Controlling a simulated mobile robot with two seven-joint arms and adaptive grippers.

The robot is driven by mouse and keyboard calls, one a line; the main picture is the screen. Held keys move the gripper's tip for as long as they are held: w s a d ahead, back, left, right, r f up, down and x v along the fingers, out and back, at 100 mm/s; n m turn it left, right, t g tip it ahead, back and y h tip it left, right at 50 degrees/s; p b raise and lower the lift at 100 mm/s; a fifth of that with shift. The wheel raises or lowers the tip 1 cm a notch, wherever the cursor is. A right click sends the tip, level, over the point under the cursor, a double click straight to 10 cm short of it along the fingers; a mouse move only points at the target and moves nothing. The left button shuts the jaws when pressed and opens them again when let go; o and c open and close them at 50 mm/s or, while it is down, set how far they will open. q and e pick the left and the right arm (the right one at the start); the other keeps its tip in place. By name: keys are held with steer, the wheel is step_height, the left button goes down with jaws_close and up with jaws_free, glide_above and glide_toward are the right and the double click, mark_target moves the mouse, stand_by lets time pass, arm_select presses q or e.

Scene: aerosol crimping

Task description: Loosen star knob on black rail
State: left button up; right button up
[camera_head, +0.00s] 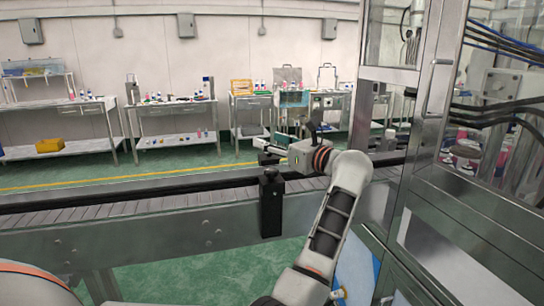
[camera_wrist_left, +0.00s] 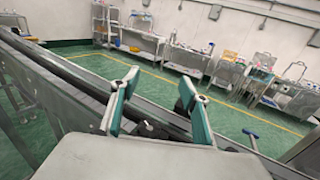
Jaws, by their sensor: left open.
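A black bracket (camera_head: 271,205) is fixed on the near side of the conveyor, with a small dark knob (camera_head: 270,173) on top. The black rail (camera_head: 130,196) runs along the conveyor beside it. My left gripper (camera_head: 272,143) is over the conveyor, just behind and above this knob in the picture. In the left wrist view my left gripper (camera_wrist_left: 157,95) has its two teal-padded fingers wide apart. A dark knob-like part (camera_wrist_left: 150,129) shows low between them, partly hidden by the gripper body; I cannot tell whether anything touches it. My right gripper is not in view.
A metal cabinet with a glazed door (camera_head: 410,150) stands close on the right. The conveyor (camera_head: 150,235) crosses the view from the left. Benches with bottles and boxes (camera_head: 175,110) line the far wall. Green floor lies open between conveyor and benches.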

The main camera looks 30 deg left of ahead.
arm_select(q)
steer(key=shift+r, duration=0.45)
steer(key=s+a+f+m+t+p, duration=0.1)
steer(key=s+a+f+t+p, duration=0.15)
steer(key=s+a+t, duration=0.2)
steer(key=m+t+h+p, duration=0.2)
steer(key=m+t+h, duration=0.5)
steer(key=m+h, duration=0.1)
glide_toward(271, 174)
steer(key=x, duration=0.3)
steer(key=shift+g, duration=0.25)
steer(key=x, duration=0.6)
steer(key=shift+r, duration=0.1)
steer(key=shift+x, duration=0.75)
steer(key=c, duration=0.9)
steer(key=shift+c, duration=1)
